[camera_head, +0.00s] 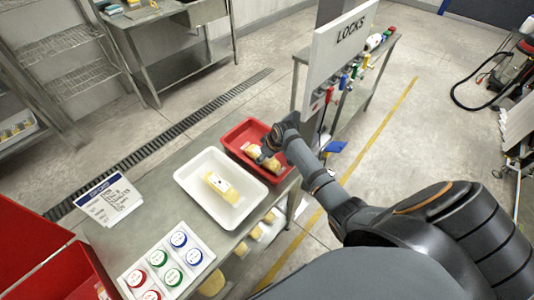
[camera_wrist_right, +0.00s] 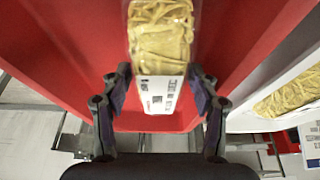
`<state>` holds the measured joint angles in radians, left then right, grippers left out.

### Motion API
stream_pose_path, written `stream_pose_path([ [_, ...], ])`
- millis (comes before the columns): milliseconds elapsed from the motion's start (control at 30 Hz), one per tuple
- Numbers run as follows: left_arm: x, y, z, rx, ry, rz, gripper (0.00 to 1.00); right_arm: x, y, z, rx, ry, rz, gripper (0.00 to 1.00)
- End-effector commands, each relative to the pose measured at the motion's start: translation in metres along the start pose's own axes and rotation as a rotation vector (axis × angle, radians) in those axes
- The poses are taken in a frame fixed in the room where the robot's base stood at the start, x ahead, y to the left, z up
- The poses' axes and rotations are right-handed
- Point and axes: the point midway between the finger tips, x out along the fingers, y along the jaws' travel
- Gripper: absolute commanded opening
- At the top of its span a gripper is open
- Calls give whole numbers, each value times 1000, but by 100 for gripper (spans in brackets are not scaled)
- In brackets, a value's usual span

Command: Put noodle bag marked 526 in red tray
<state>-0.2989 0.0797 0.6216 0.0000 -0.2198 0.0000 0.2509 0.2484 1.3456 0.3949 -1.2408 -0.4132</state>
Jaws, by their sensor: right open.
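A red tray (camera_head: 238,134) stands on the steel table, and it fills much of the right wrist view (camera_wrist_right: 60,60). A noodle bag (camera_head: 252,151) with yellow noodles and a white label is in it; it also shows in the right wrist view (camera_wrist_right: 160,38). The label's number is too small to read. My right gripper (camera_head: 266,157) is over the red tray. In the wrist view its fingers (camera_wrist_right: 158,78) are open, one on each side of the bag's label end, with gaps showing. My left gripper is out of view.
A white tray (camera_head: 190,185) beside the red one holds another noodle bag (camera_head: 222,187). A panel of coloured buttons (camera_head: 165,262) and a sign (camera_head: 108,198) are at the left. A "LOCKS" board (camera_head: 345,45) rises behind the red tray. More bags lie below the table.

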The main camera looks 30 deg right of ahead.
Motion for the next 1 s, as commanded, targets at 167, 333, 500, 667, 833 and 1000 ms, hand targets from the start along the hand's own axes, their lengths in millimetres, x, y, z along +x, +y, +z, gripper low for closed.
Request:
stream_pose_path([
  [167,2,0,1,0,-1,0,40,-37,2,1,-3,2,5,61],
  [333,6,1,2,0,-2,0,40,-78,1,0,-4,2,5,61],
  [500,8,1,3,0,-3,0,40,-106,1,0,-1,1,3,61],
  [667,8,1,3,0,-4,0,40,-115,0,0,0,-1,1,61],
  [833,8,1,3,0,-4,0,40,-115,0,0,0,-1,0,61],
  [1000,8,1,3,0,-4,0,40,-115,0,0,0,0,0,61],
])
